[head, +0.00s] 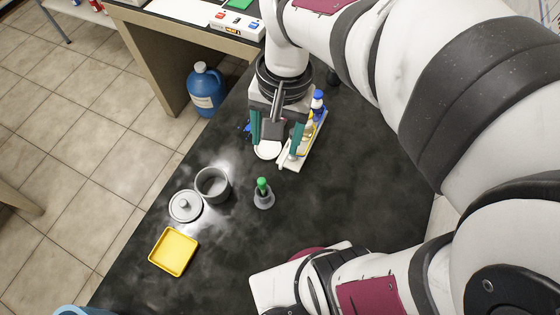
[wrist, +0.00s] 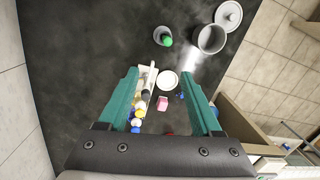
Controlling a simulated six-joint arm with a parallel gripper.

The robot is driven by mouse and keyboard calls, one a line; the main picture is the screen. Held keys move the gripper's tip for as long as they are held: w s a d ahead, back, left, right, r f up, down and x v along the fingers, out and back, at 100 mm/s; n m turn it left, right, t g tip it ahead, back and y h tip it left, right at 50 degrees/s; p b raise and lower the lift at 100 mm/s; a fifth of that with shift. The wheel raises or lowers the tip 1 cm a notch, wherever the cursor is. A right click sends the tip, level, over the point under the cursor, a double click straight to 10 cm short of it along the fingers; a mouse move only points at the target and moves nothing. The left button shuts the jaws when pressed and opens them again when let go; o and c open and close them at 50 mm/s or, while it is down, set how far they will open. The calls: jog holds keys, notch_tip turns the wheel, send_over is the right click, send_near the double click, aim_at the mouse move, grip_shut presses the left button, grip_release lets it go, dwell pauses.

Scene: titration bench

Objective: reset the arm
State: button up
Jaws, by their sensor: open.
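My gripper (head: 276,146) hangs over the far part of the black bench, its two teal fingers apart. It also shows in the wrist view (wrist: 162,78), open with nothing held between the fingers. Below it are a white round dish (wrist: 168,80) and a white rack (wrist: 148,73) with a dark stick-like item on it. Small blue, yellow and white bottles (wrist: 137,113) are by the left finger, partly hidden by it. A small pink block (wrist: 163,103) lies near the dish. I cannot tell the exact height of the fingertips over these things.
A grey pot (head: 213,185), its lid (head: 185,206), a green-topped item in a grey base (head: 263,195) and a yellow tray (head: 173,251) stand nearer on the bench. A blue jug (head: 206,90) is on the tiled floor. The bench right of the green-topped item looks clear.

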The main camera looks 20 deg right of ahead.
jog(key=s+a+f+n, duration=0.1)
jog(key=s+a, duration=0.1)
jog(key=s, duration=0.9)
jog(key=shift+s+a+y, duration=0.2)
jog(key=shift+a+y, duration=0.1)
jog(key=shift+a, duration=0.1)
jog(key=shift+o, duration=0.5)
jog(key=shift+f, duration=0.1)
